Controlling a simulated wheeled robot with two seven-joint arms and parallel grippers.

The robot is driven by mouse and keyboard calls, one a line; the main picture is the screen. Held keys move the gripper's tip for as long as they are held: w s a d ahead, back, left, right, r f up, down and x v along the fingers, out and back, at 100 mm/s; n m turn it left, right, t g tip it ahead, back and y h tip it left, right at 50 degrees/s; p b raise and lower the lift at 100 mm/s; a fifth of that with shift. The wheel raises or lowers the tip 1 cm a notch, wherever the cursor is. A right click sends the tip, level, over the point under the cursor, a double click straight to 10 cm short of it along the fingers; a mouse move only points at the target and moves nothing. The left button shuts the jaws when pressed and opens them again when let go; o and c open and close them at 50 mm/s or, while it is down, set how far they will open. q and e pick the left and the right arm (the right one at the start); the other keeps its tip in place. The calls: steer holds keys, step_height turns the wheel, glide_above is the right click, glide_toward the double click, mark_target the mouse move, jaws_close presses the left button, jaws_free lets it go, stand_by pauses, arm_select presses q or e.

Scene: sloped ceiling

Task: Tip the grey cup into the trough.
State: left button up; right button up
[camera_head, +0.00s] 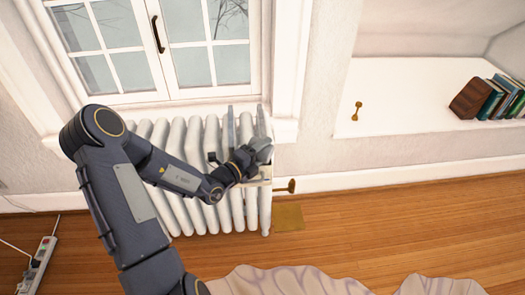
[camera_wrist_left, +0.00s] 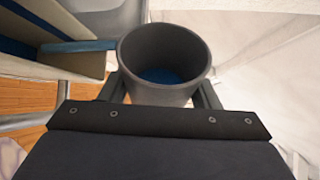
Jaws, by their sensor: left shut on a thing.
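The grey cup (camera_wrist_left: 165,65) is between the fingers of my left gripper (camera_wrist_left: 163,92) in the left wrist view. Its mouth is open to the camera and blue contents show at the bottom. In the head view the cup (camera_head: 264,147) is small and partly hidden by my left gripper (camera_head: 250,158), at the radiator's right end. My right gripper is out of view.
A white radiator (camera_head: 188,205) stands under the window. A brass valve (camera_head: 288,187) sticks out at its right. A grey upright plate (camera_head: 229,128) rises near the gripper. Books (camera_head: 500,98) stand in the right alcove. A power strip (camera_head: 38,262) lies lower left.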

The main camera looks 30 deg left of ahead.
arm_select(q)
steer(key=shift+a+r+n+t+p, duration=0.25)
steer(key=shift+n+p, duration=0.3)
steer(key=shift+p, duration=0.15)
steer(key=shift+a+r+n+t+p, duration=0.15)
steer(key=shift+r+n+p, duration=0.1)
steer(key=shift+n+p, duration=0.4)
stand_by(0.6)
steer(key=shift+a+r+n+t+p, duration=0.25)
steer(key=shift+a+n+t+p, duration=0.1)
steer(key=shift+n+p, duration=0.6)
stand_by(0.6)
stand_by(3.0)
